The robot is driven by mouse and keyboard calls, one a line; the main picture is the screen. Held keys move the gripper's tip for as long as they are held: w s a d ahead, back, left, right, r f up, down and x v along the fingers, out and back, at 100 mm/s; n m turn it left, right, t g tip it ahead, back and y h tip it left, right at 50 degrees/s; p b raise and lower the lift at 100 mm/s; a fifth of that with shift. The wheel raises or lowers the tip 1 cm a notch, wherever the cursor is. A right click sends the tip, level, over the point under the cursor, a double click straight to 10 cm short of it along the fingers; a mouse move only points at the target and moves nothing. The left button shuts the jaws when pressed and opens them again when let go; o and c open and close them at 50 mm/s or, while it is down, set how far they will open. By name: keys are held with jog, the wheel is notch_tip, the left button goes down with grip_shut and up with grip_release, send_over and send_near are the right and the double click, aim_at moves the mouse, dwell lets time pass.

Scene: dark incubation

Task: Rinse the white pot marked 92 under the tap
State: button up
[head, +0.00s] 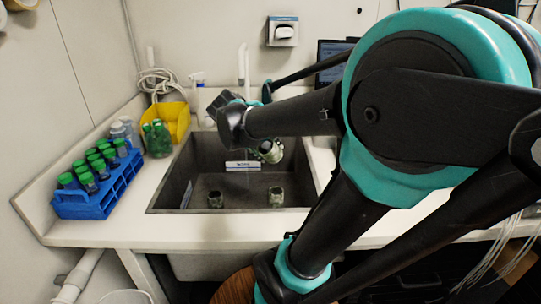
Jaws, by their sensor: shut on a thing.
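The sink (178,185) is a dark basin set in the white counter. The white tap (243,65) rises behind its back edge. My arm reaches across from the right, over the basin. My gripper (263,146) is at the right back part of the sink, partly hidden by my arm. It is shut on a small pale, greenish pot (270,152), held above the basin floor. No number can be read on this pot, so I cannot tell whether it is the one marked 92. No water stream can be made out.
Two small dark objects (215,199) (276,195) are low in the sink. A white label plate (243,165) is at its back. A blue rack (88,203) of green-capped tubes, green bottles (157,140) and a yellow container (172,117) stand left. The left front counter is clear.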

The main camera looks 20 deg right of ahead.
jog(key=shift+s+f+y, duration=0.1)
jog(key=shift+f+y, duration=0.05)
jog(key=shift+y, duration=0.35)
jog(key=shift+a+f+m+t+y, duration=0.15)
jog(key=shift+f+m+t+y, duration=0.15)
jog(key=shift+y, duration=0.55)
jog(key=shift+a+f+m+t+y, duration=0.15)
jog(key=shift+m+t+y, duration=0.25)
jog(key=shift+y, duration=0.45)
jog(key=shift+d, duration=0.1)
jog(key=shift+f+y, duration=0.1)
jog(key=shift+y, duration=0.2)
jog(key=y, duration=0.1)
jog(key=t+y, duration=0.1)
jog(key=m+y, duration=0.1)
jog(key=shift+w+f+t, duration=0.25)
jog(key=shift+f+t, duration=0.05)
jog(key=shift+a+y, duration=0.3)
jog(key=shift+y, duration=0.3)
jog(key=shift+w, duration=0.1)
